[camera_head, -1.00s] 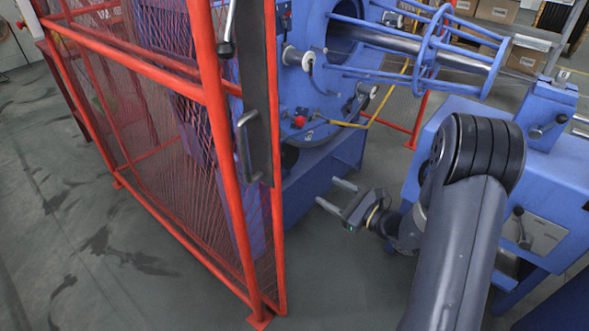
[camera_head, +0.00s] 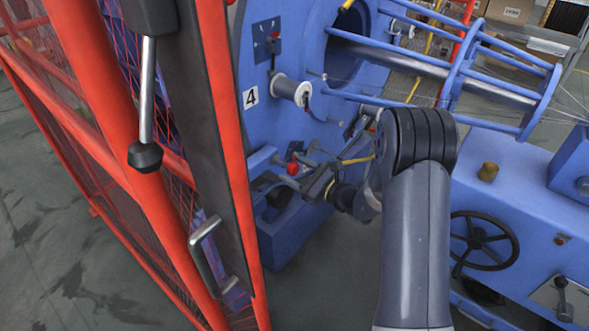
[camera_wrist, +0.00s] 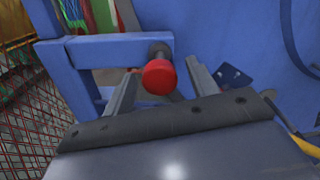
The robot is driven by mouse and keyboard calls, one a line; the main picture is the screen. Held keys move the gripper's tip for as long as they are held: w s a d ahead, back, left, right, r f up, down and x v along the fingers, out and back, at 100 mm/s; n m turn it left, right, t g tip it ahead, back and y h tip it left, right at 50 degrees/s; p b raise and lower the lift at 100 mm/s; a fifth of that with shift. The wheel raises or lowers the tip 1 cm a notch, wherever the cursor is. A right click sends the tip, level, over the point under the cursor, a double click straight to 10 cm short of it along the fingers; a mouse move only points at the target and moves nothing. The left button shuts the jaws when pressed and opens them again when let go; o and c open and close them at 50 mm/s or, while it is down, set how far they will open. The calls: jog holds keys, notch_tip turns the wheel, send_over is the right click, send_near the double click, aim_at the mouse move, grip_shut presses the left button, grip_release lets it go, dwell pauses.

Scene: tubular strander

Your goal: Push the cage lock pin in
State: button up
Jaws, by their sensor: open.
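The cage lock pin shows a red knob (camera_wrist: 158,77) on a dark shaft in the wrist view, standing out of a blue bracket (camera_wrist: 105,50). My gripper is open. In the head view the red knob (camera_head: 292,169) is small, beside the gripper's fingertips (camera_head: 298,165), at the lower front of the blue machine. How deep the pin sits in the bracket cannot be told.
A red mesh guard (camera_head: 110,150) with a black handle lever (camera_head: 146,150) and a grey pull handle (camera_head: 205,255) stands close at the left. A blue housing with a handwheel (camera_head: 483,240) is at the right.

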jog(key=shift+w+a, duration=0.25)
jog(key=shift+a, duration=0.05)
jog(key=shift+c, duration=0.4)
grip_shut()
